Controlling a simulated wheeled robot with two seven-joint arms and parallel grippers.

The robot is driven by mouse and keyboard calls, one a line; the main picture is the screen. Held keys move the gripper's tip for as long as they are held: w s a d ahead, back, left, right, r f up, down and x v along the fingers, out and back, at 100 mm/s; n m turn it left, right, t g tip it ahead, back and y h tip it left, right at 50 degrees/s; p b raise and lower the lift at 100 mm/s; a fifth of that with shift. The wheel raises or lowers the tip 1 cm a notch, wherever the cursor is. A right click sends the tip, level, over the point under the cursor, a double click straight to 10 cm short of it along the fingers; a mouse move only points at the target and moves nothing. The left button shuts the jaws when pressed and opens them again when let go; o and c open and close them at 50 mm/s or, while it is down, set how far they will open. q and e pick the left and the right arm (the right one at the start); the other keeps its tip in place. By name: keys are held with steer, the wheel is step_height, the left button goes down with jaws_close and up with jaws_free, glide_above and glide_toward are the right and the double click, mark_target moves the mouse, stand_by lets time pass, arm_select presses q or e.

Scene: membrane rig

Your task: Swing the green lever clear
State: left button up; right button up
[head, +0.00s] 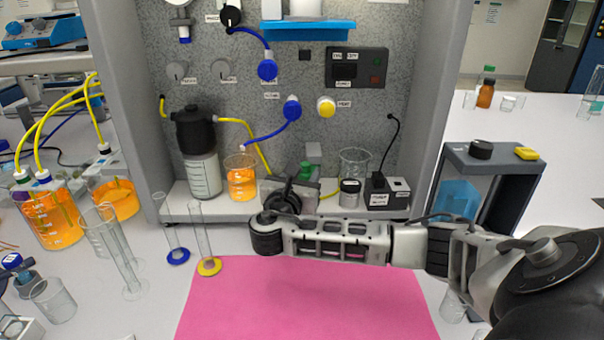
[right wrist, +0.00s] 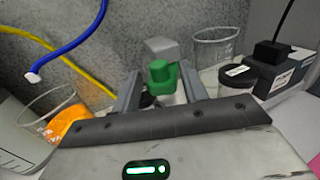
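The green lever (right wrist: 162,76) stands between the fingertips of my right gripper (right wrist: 160,88) in the right wrist view, in front of a grey block (right wrist: 160,48). The two fingers are apart, one on each side of it. The right finger looks very close to the green part; I cannot tell whether it touches. In the head view the green lever (head: 306,169) shows small on the rig's shelf, just beyond my right gripper (head: 298,182), which hides its lower part. My left gripper is out of view.
A beaker of orange liquid (head: 241,184) and a capped bottle (head: 202,175) stand left of the lever on the shelf. An empty beaker (head: 354,162), a small jar (head: 349,193) and a black-and-white box (head: 388,194) stand right. A pink mat (head: 300,300) lies clear in front.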

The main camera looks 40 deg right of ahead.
steer(key=c, duration=0.6)
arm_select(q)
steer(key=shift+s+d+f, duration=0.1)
